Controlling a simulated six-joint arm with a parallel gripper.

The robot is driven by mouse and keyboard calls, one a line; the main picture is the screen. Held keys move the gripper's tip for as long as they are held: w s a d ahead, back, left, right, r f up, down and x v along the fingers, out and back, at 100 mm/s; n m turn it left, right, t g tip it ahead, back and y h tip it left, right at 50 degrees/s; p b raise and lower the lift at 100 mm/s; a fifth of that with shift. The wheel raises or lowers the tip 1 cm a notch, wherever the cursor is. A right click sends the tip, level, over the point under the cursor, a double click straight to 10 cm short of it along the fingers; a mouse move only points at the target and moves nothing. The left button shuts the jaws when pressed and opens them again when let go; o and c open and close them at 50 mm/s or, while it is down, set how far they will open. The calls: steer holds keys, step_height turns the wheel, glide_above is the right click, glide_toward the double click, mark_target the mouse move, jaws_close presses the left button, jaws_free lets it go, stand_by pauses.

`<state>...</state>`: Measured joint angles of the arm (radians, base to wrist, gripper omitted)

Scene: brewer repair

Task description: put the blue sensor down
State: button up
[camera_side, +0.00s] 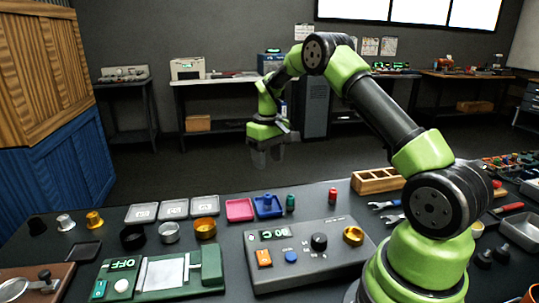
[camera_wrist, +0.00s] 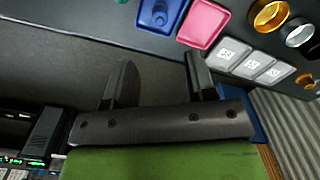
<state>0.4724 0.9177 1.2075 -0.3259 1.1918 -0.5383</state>
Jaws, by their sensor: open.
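The blue sensor (camera_side: 267,200) stands in the blue tray (camera_side: 276,213) near the far edge of the table. In the wrist view the blue sensor (camera_wrist: 158,13) and the blue tray (camera_wrist: 177,8) show at the top edge, partly cut off. My gripper (camera_side: 267,160) is open and empty, raised in the air beyond the far edge of the table, clear of the tray. In the wrist view my gripper (camera_wrist: 161,72) has its two fingers well apart, with only dark floor between them.
A pink tray (camera_side: 239,209) sits just left of the blue tray, and green (camera_side: 290,203) and red (camera_side: 332,195) small parts stand to its right. Grey labelled trays (camera_side: 175,208) are further left. A grey control box (camera_side: 300,258) and a green device (camera_side: 165,274) are in front.

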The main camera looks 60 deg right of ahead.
steer(key=s+a+r+t, duration=0.2)
steer(key=s+a+r, duration=0.1)
steer(key=a+r, duration=0.4)
steer(key=s+a+r+t, duration=0.1)
steer(key=s+a+r, duration=0.2)
steer(key=a+r, duration=0.35)
steer(key=s+a+r+t+y, duration=0.1)
steer(key=s+a, duration=0.3)
steer(key=s, duration=0.4)
steer(key=s+a+r+m+t+y, duration=0.1)
steer(key=s+a+r+t, duration=0.2)
steer(key=s, duration=0.4)
steer(key=shift+s+a, duration=0.35)
